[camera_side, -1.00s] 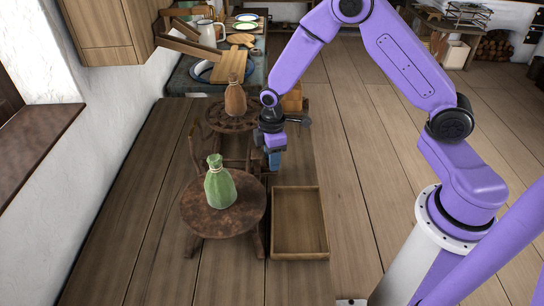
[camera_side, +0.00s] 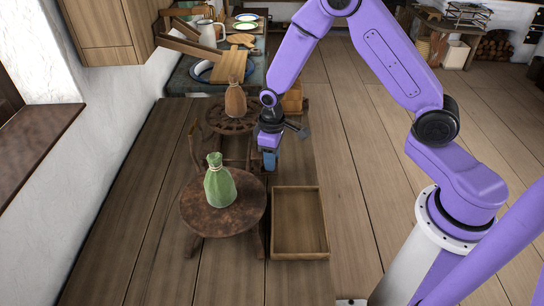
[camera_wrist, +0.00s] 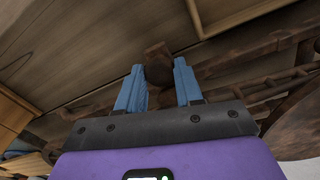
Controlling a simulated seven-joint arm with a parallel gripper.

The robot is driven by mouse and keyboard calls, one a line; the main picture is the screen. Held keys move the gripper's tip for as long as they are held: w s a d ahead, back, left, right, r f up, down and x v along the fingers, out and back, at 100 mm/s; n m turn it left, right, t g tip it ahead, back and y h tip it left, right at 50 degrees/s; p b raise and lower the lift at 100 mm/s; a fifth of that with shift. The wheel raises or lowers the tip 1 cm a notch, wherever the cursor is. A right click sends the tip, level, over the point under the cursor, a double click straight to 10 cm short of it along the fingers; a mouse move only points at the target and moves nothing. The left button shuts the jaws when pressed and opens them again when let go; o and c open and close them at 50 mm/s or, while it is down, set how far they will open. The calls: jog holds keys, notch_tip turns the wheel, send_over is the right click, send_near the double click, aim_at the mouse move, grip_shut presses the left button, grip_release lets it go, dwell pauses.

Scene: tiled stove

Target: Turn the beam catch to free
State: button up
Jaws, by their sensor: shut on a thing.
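A wooden balance scale stands on the plank table, with a near round pan (camera_side: 245,222) and a far round pan (camera_side: 213,118). A green sack (camera_side: 220,186) sits on the near pan and a brown sack (camera_side: 235,100) on the far one. My gripper (camera_side: 269,162) points down at the right side of the scale, between the pans. In the wrist view my gripper (camera_wrist: 159,84) has its blue fingers on both sides of a dark brown wooden piece (camera_wrist: 157,56), which looks like the beam catch. The side view hides this piece behind the fingers.
An empty wooden tray (camera_side: 299,222) lies just in front of my gripper, right of the near pan. Another wooden box (camera_side: 292,98) stands behind my gripper. A side table with a jug (camera_side: 208,32) and plates is at the back.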

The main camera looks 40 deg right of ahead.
dwell(0.4)
jog(key=o, duration=1)
jog(key=shift+o, duration=0.2)
jog(key=shift+r, duration=0.1)
notch_tip(320, 180, up, 17)
jog(key=shift+r, duration=0.15)
jog(key=shift+c, duration=0.2)
